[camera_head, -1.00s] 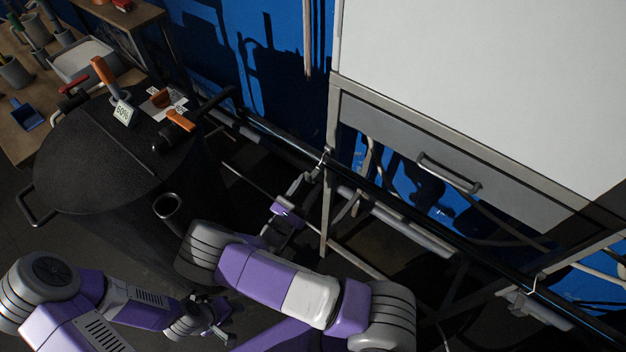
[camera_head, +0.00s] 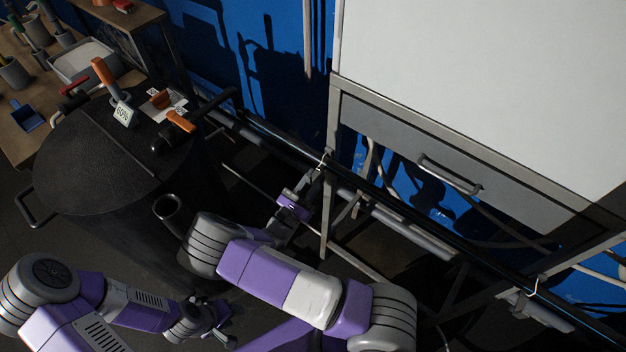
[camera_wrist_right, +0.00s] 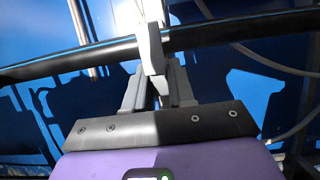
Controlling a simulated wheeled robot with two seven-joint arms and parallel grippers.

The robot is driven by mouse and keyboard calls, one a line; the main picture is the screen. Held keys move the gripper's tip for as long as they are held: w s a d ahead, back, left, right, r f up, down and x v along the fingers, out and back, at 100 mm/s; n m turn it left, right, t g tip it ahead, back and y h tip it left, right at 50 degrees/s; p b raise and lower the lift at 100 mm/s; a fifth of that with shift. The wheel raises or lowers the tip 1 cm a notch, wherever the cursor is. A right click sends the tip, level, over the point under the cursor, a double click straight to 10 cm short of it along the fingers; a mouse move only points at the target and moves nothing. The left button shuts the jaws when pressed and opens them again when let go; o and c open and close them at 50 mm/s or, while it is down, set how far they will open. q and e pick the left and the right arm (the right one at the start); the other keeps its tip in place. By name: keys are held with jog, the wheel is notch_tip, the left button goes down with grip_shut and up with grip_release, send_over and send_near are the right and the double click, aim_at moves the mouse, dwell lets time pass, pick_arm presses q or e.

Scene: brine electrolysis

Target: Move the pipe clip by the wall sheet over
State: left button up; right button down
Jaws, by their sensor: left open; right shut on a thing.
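A pale pipe clip (camera_wrist_right: 152,48) hangs over the dark pipe (camera_wrist_right: 225,31) in the right wrist view. In the head view the clip (camera_head: 324,160) is small, beside the upright leg of the grey cabinet. My right gripper (camera_wrist_right: 158,88) is shut on the clip's lower part, just below the pipe. In the head view the right gripper (camera_head: 314,173) reaches up to the pipe and partly hides the clip. My left gripper (camera_head: 222,328) is open and empty, low in the picture, away from the pipe.
A second pale clip (camera_head: 535,287) sits on the pipe at the lower right. A large dark tank (camera_head: 100,160) stands at left. A grey cabinet (camera_head: 420,135) with a handle is above the pipe. A blue wall (camera_head: 245,45) and cables are behind.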

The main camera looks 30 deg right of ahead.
aim_at(316, 173)
jog(key=shift+s+a+r+g+y+p, duration=0.1)
jog(key=shift+r+g+y+p, duration=0.4)
jog(key=shift+p, duration=1.05)
jog(key=shift+w+a+r+g+y+p, duration=0.15)
jog(key=shift+y+p, duration=0.7)
jog(key=shift+p, duration=0.7)
jog(key=shift+s+a+r+g+y+p, duration=0.15)
jog(key=shift+r+g+y+p, duration=0.35)
jog(key=shift+p, duration=1.05)
jog(key=g+y+p, duration=0.1)
jog(key=y+p, duration=0.2)
jog(key=p, duration=0.1)
jog(key=r+g+y+p, duration=0.1)
jog(key=y+p, duration=0.2)
jog(key=shift+d+r+p, duration=0.1)
jog(key=shift+p, duration=0.3)
jog(key=y, duration=0.1)
jog(key=g+y+p, duration=0.1)
jog(key=y+p, duration=0.1)
jog(key=shift+d+r, duration=0.25)
jog(key=shift+r, duration=0.1)
jog(key=shift+w+d+r+g+y+p, duration=0.1)
jog(key=shift+g+y+p, duration=0.3)
jog(key=shift+y+p, duration=0.4)
jog(key=shift+w+d+r+g+y+p, duration=0.1)
jog(key=shift+g+y+p, duration=0.25)
jog(key=shift+y+p, duration=0.45)
jog(key=c, duration=1)
grip_release()
jog(key=shift+c, duration=0.2)
